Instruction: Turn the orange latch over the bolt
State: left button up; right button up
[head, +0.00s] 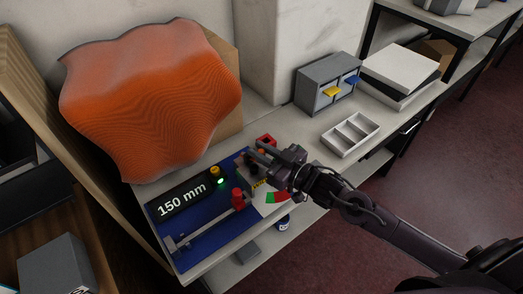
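My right gripper (260,153) reaches in from the right, over the far right end of the blue panel (205,232). Its fingers are small and dark, and I cannot tell whether they are apart or closed on something. A small orange patch (262,152) shows beside the fingers; it may be the orange latch, but the gripper covers most of it. I cannot make out the bolt or how the latch stands to it. My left gripper is not in view.
The panel carries a "150 mm" display (182,199), a yellow knob (215,171), a red cylinder (238,198) and a grey rail (205,229). A large orange wavy sheet (150,95) stands behind. A white divided tray (350,134) and grey drawer box (318,88) sit right.

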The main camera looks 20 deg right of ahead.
grip_shut()
jog(key=shift+s+a+r+m+t+h+p, duration=0.1)
jog(key=shift+s+a+m+t+h+p, duration=0.15)
jog(key=shift+m+t+h+p, duration=0.35)
jog(key=shift+s+a+m+t+h+p, duration=0.25)
jog(key=shift+m+h+p, duration=0.4)
jog(key=shift+h, duration=0.45)
jog(key=shift+s+a+m+t+h+p, duration=0.15)
jog(key=shift+a+m+t+h, duration=0.1)
jog(key=shift+m+h, duration=0.5)
jog(key=shift+s+a+m+t+h+p, duration=0.15)
jog(key=shift+m+t+h+p, duration=0.2)
jog(key=shift+h, duration=0.7)
jog(key=shift+a+m+t+h, duration=0.2)
jog(key=shift+m+h, duration=0.45)
jog(key=shift+h, duration=0.25)
jog(key=o, duration=0.6)
grip_release()
jog(key=shift+o, duration=0.2)
